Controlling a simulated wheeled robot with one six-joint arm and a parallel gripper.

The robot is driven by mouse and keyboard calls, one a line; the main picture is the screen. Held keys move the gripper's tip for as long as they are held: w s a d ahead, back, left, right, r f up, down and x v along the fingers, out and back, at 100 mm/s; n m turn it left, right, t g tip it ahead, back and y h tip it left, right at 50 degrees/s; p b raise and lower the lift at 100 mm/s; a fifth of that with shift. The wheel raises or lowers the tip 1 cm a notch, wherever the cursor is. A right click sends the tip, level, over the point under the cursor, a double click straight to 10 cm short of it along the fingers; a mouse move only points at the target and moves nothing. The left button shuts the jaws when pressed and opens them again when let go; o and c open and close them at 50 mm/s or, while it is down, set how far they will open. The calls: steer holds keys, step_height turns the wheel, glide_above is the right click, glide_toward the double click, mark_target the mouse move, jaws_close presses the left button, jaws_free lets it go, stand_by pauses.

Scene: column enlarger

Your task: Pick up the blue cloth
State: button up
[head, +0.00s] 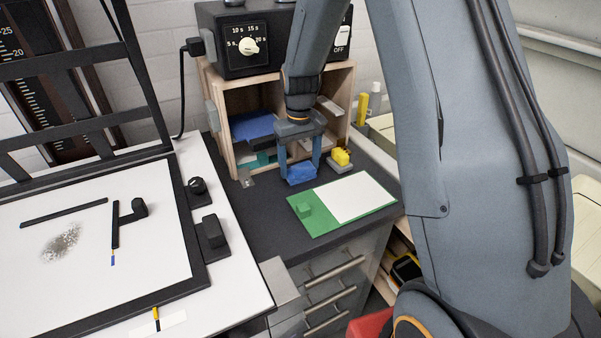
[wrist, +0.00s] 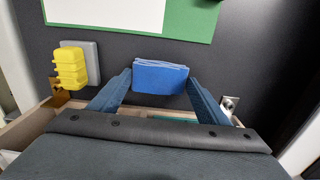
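The blue cloth (head: 301,174) is a small folded pad on the dark counter, in front of the wooden cubby. In the wrist view the cloth (wrist: 160,77) shows its folded layers and lies between the fingertips. My gripper (head: 300,176) points down, with one finger on each side of the cloth. In the wrist view the fingers of my gripper (wrist: 160,80) are spread wide. The cloth appears to rest on the counter.
A yellow object on a grey base (head: 341,158) stands close to the right. The open wooden cubby (head: 231,165), under a black timer (head: 262,45), is behind.

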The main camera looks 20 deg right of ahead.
mark_target(300, 168)
steer(key=shift+c, duration=0.7)
steer(key=shift+r, duration=0.1)
steer(key=shift+s+r+b, duration=0.2)
steer(key=shift+r+b, duration=0.1)
steer(key=shift+b, duration=0.35)
step_height(300, 168, up, 6)
steer(key=shift+w+b, duration=0.1)
steer(key=shift+b, duration=1)
steer(key=s+d+b, duration=0.2)
steer(key=s, duration=0.7)
steer(key=s+d+b, duration=0.2)
steer(key=s, duration=0.8)
steer(key=shift+s, duration=0.25)
steer(key=shift+r, duration=0.1)
steer(key=o, duration=0.4)
steer(key=shift+c, duration=1.4)
